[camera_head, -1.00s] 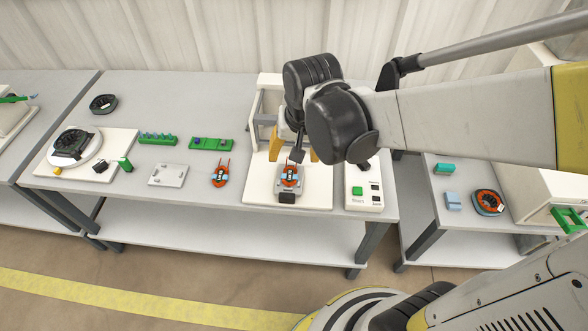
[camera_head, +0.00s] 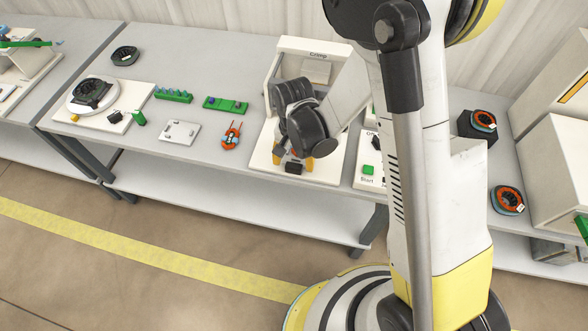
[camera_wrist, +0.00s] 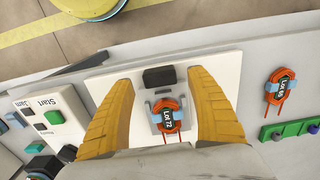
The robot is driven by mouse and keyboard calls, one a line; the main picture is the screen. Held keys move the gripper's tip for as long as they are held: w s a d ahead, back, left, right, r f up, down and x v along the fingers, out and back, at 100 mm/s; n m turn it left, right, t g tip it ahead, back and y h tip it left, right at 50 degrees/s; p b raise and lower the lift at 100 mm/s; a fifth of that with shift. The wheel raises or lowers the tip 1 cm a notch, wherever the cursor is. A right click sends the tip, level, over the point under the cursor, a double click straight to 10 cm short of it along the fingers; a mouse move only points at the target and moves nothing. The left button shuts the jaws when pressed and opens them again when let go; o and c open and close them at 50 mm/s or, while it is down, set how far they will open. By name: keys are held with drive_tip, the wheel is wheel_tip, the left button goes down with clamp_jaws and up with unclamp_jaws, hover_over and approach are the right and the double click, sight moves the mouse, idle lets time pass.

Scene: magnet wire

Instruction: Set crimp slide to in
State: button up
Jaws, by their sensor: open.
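The crimp station has a white frame marked "Crimp" (camera_head: 318,55) on a white base plate (camera_wrist: 225,70). Its grey slide (camera_wrist: 153,107) lies on the base in front of the frame and carries an orange wound part (camera_wrist: 166,117) labelled "Lot 72". A black block handle (camera_head: 294,168) sits at the slide's front end; it also shows in the wrist view (camera_wrist: 159,77). My gripper (camera_wrist: 160,80) is open, its two yellow fingers pointing down either side of the handle, with visible gaps and nothing held. In the head view my gripper (camera_head: 292,160) hides most of the slide.
A control box with a green Start button (camera_head: 368,170) stands right of the station. My arm covers the table's right side.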

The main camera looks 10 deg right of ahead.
sight(294, 165)
drive_tip(key=shift+f+b, duration=0.4)
drive_tip(key=shift+f, duration=1.2)
drive_tip(key=c, duration=1.4)
drive_tip(key=shift+w, duration=0.1)
drive_tip(key=shift+c, duration=0.2)
